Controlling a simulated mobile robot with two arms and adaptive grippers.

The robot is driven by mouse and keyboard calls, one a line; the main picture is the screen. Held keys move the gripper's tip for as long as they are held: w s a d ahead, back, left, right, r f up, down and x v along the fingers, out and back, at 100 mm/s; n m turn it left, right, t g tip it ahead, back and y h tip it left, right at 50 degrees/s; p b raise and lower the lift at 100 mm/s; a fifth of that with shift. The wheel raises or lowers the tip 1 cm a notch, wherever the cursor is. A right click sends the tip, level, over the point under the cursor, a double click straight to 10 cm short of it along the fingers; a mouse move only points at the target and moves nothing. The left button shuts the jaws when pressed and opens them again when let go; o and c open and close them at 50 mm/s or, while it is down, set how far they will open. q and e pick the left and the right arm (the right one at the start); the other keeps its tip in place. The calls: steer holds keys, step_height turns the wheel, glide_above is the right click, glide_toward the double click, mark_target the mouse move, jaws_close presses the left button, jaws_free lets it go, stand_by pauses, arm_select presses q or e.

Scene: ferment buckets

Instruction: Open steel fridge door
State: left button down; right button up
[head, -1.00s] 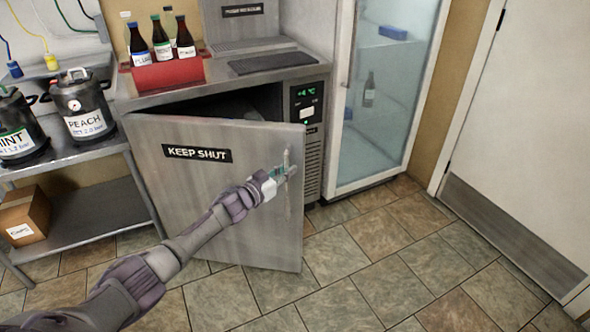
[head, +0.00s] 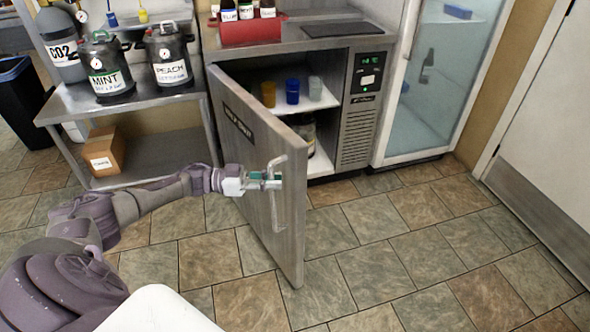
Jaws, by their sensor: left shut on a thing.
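The steel fridge (head: 356,124) stands under the counter, and its door (head: 240,136) is swung well open, hinged at its left side. A dark label on the door is seen at a slant. My left gripper (head: 272,181) is shut on the vertical bar handle (head: 277,205) near the door's free edge. Inside the fridge, an orange cup (head: 268,94), a blue cup (head: 292,91) and a pale cup (head: 315,88) stand on the upper shelf. A container (head: 302,132) on the lower level is partly hidden by the door. My right gripper is not in view.
A glass-front cooler (head: 436,80) stands right of the fridge. At left, a steel rack (head: 135,110) holds the MINT pot (head: 106,68) and PEACH pot (head: 168,55), with a cardboard box (head: 103,151) below. The tiled floor (head: 390,240) in front is clear.

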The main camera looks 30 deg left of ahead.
arm_select(q)
steer(key=s, duration=0.1)
steer(key=s+a, duration=0.1)
steer(key=s+g, duration=0.1)
steer(key=shift+a+m+h, duration=0.3)
steer(key=shift+m+h, duration=0.1)
steer(key=c, duration=1.1)
jaws_free()
steer(key=v, duration=1.2)
